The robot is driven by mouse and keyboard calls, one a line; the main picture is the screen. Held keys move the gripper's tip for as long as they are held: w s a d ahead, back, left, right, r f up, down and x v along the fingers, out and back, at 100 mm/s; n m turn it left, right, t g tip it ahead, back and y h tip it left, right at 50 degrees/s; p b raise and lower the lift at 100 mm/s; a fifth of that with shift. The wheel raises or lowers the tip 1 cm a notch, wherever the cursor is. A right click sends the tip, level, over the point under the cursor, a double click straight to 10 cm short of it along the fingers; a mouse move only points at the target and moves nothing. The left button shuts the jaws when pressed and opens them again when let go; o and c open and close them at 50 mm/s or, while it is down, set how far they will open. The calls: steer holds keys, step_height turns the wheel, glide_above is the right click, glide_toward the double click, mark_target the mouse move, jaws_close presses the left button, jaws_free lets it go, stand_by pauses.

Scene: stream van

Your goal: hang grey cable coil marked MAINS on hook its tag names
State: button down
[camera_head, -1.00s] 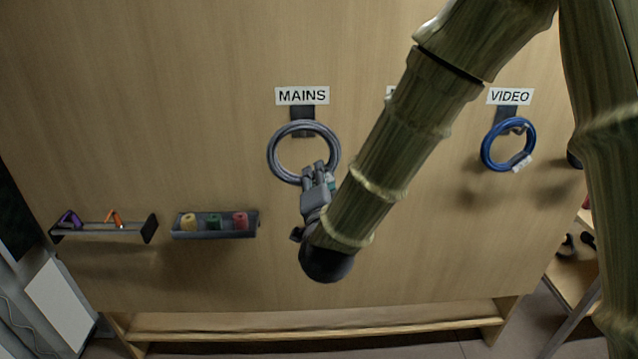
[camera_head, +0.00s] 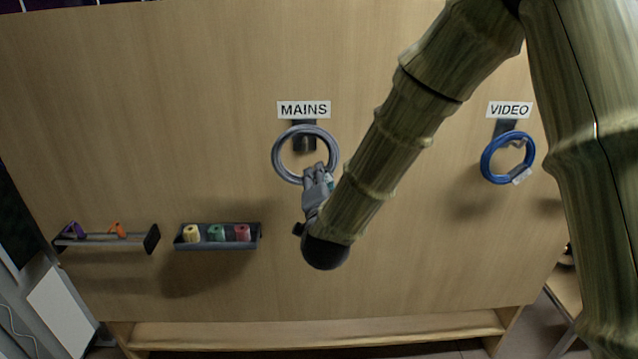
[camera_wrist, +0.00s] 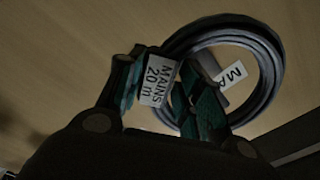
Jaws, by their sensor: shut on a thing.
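The grey cable coil (camera_head: 277,160) is in front of the board, just below the MAINS sign (camera_head: 304,109). The dark MAINS hook (camera_head: 304,143) shows through the coil's ring; whether the coil rests on it I cannot tell. My gripper (camera_head: 319,178) is shut on the coil's lower right edge. In the wrist view, the coil (camera_wrist: 273,62) rises beyond the fingers of my gripper (camera_wrist: 155,92). Its white tag (camera_wrist: 158,84) reads MAINS 20 m. Part of the MAINS sign (camera_wrist: 231,74) shows through the ring.
A blue coil (camera_head: 487,160) hangs under the VIDEO sign (camera_head: 510,110) at right. My arm covers the board between the two signs. A small rack (camera_head: 105,242) and a tray with tape rolls (camera_head: 217,245) are low on the left. A ledge (camera_head: 320,333) runs along the bottom.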

steer(key=shift+w+f+b, duration=0.2)
steer(key=shift+w+f, duration=0.25)
steer(key=shift+w, duration=0.4)
steer(key=shift+w+f+b, duration=0.15)
steer(key=shift+w+f, duration=0.3)
steer(key=shift+w, duration=0.35)
steer(key=shift+w+f+b, duration=0.2)
steer(key=shift+w+f, duration=0.25)
steer(key=shift+w, duration=0.4)
steer(key=c, duration=0.9)
jaws_free()
steer(key=s+b, duration=0.2)
steer(key=s, duration=1.8)
